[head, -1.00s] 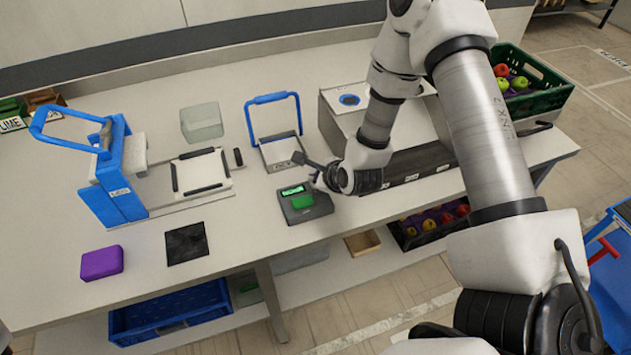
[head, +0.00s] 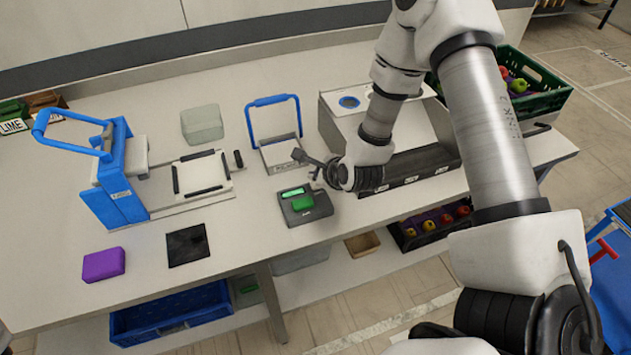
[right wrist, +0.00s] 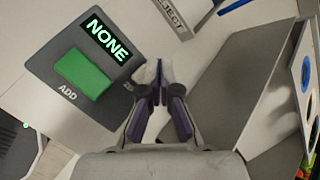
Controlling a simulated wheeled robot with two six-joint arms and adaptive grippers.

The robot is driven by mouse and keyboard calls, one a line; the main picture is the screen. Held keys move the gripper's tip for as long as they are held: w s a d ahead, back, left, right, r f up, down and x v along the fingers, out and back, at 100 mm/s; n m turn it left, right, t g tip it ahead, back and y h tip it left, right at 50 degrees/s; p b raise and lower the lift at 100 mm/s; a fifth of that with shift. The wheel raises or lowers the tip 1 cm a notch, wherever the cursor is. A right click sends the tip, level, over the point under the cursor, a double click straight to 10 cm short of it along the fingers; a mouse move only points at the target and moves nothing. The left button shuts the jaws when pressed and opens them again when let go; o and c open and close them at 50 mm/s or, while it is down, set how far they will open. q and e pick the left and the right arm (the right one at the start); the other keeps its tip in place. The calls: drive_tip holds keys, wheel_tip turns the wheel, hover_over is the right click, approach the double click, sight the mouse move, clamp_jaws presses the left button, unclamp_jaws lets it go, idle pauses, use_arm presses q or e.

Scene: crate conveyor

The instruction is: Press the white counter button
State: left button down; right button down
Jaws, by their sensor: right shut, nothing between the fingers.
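The counter (head: 304,216) is a dark grey box on the table, with a lit green display (head: 292,193) and a green button (head: 302,202). In the right wrist view the display (right wrist: 108,40) reads NONE, and the green button (right wrist: 83,74) is labelled ADD. A white patch (right wrist: 148,72) behind my fingers, by a partly covered label, looks like the white button, mostly hidden. My right gripper (right wrist: 157,92) is shut and empty over the counter's edge there. In the head view my right gripper (head: 317,172) is just above the counter's back right corner; contact cannot be told. My left gripper is not in view.
A small stand with a blue handle (head: 271,100) is behind the counter. A grey box (head: 334,117) stands close to its right. A blue press (head: 115,180), purple block (head: 103,264) and black square (head: 187,245) are to the left. Table in front of the counter is clear.

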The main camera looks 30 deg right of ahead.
drive_tip(key=shift+r+p, duration=1.6)
drive_tip(key=shift+r, duration=0.9)
